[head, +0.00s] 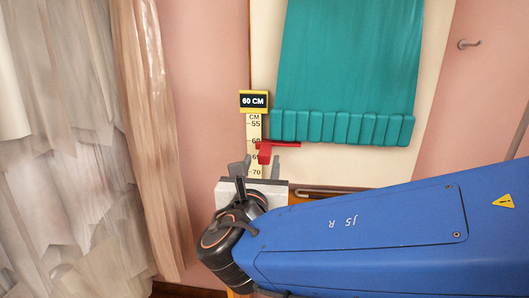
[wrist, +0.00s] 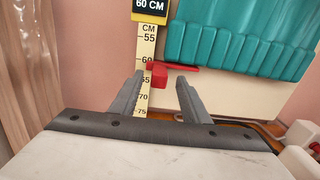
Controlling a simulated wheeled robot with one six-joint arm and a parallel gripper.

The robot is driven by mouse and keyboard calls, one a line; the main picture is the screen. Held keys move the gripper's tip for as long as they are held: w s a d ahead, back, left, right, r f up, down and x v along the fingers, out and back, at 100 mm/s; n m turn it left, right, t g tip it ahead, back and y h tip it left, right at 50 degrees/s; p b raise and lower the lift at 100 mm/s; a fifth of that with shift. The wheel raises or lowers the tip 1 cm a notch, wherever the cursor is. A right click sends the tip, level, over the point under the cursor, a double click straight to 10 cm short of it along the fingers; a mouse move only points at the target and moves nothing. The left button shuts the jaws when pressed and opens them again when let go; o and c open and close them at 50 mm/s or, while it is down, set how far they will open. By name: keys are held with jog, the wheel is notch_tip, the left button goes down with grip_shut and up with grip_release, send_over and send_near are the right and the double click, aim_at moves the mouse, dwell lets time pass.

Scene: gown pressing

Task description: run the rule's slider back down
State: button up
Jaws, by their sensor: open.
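The rule (head: 254,127) is a cream strip with a scale from 55 down to about 75 and a "60 CM" sign on top; it also shows in the wrist view (wrist: 148,47). The red slider (head: 264,153) sits on it just below the 60 mark, its thin arm reaching right near the gown's hem. The slider's block shows in the wrist view (wrist: 158,76). My gripper (head: 257,167) is open at the slider's height or slightly below. In the wrist view its fingers (wrist: 161,82) stand either side of the block, with gaps; depth is unclear.
A teal pleated gown (head: 345,75) hangs on a cream board right of the rule. A sheer pinkish curtain (head: 150,120) and pale fabrics hang at left. A hook (head: 468,44) is on the pink wall.

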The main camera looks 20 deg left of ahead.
aim_at(263, 155)
jog(key=x, duration=0.6)
jog(key=shift+w, duration=0.4)
